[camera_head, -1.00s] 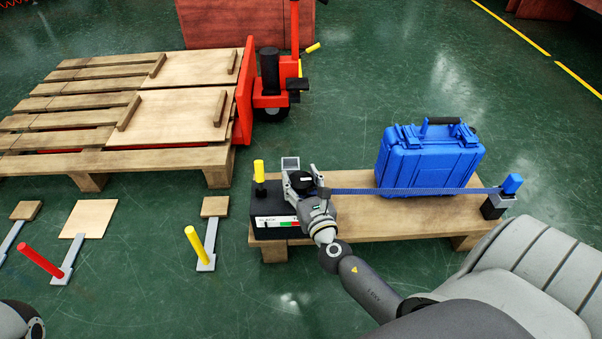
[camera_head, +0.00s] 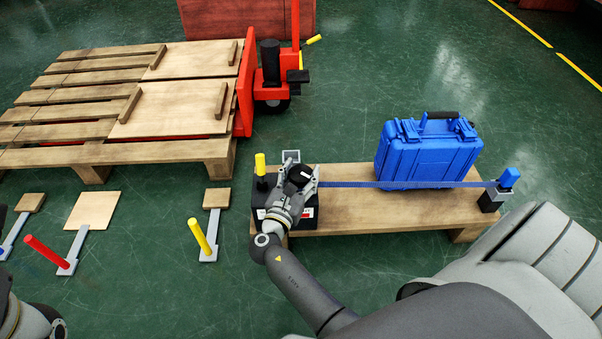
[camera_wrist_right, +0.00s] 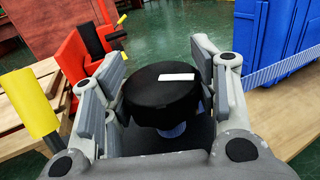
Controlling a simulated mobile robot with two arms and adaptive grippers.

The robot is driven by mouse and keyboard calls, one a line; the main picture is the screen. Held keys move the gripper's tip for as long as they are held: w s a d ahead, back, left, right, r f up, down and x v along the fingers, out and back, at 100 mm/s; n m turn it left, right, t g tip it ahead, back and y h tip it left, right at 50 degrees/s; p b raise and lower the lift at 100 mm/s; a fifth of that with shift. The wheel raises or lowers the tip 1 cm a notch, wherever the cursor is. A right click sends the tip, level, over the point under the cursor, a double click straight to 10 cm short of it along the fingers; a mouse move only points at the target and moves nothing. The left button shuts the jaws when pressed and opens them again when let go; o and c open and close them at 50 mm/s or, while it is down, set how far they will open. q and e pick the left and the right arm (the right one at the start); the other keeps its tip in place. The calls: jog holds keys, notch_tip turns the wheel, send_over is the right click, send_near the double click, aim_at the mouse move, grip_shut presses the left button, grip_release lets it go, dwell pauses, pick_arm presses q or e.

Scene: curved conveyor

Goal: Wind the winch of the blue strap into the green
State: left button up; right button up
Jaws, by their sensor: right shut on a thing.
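The winch (camera_head: 312,222) is a black box on the left end of a low wooden platform, with a round black knob on top. My right gripper (camera_head: 302,177) is shut on the knob. In the right wrist view the knob (camera_wrist_right: 162,92), with a white mark on its top, sits between the two fingers of the gripper (camera_wrist_right: 165,100). The blue strap (camera_head: 400,184) runs straight from the winch across the front of a blue case (camera_head: 425,155) to a blue-topped post (camera_head: 508,178). The gauge on the winch front is mostly covered by my arm; some red shows. My left gripper's fingers are not seen.
A yellow handle (camera_head: 261,164) stands at the winch's left. The wooden platform (camera_head: 400,222) is bare in front of the case. Red and yellow levers (camera_head: 199,237) stand on the floor at left. A pallet (camera_head: 165,152) and red pallet jack (camera_head: 270,75) are behind.

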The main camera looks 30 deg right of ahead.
dwell(0.5)
jog(key=o, duration=1)
jog(key=shift+o, duration=0.2)
